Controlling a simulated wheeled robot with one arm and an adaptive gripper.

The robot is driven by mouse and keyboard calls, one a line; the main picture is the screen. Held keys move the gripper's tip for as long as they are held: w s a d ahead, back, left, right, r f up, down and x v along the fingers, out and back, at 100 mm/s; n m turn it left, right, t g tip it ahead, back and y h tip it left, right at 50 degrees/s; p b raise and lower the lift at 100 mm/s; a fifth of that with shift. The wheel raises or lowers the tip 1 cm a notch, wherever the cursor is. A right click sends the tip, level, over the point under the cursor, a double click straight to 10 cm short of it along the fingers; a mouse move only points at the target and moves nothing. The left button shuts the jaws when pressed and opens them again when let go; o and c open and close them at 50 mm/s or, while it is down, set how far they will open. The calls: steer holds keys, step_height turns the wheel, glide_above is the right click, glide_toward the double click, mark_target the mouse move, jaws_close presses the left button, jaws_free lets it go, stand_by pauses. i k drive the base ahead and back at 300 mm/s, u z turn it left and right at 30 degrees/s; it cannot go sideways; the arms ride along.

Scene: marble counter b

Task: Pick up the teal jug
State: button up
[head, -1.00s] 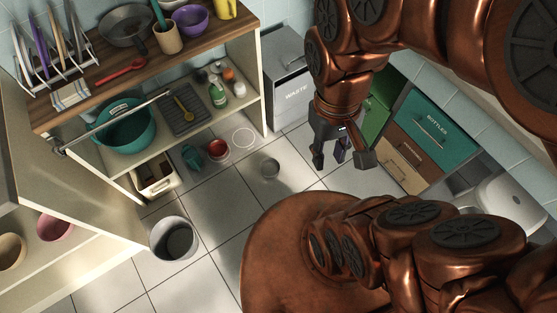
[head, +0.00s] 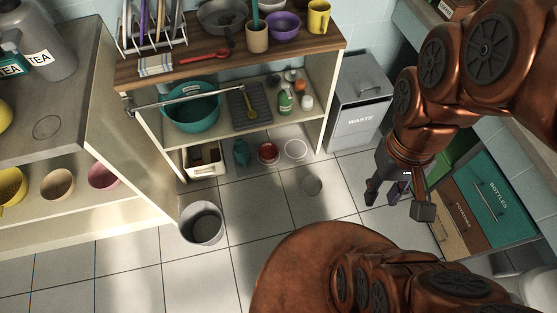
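The teal jug (head: 241,152) stands low, at floor level under the shelf unit, between a cream bin (head: 203,160) and a small red bowl (head: 268,154). It is small in the view, and its handle is not clear. My gripper (head: 398,204) hangs at the right, well away from the jug. Its fingers are spread, with nothing seen between them.
The shelf above the jug holds a large teal basin (head: 190,112), a dark tray (head: 248,107) and bottles. A waste bin (head: 358,108) stands right of the unit. The tiled floor between is mostly clear.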

mark_target(241, 149)
steer(key=z, duration=1.1)
steer(key=i, duration=0.75)
steer(key=u, duration=3.2)
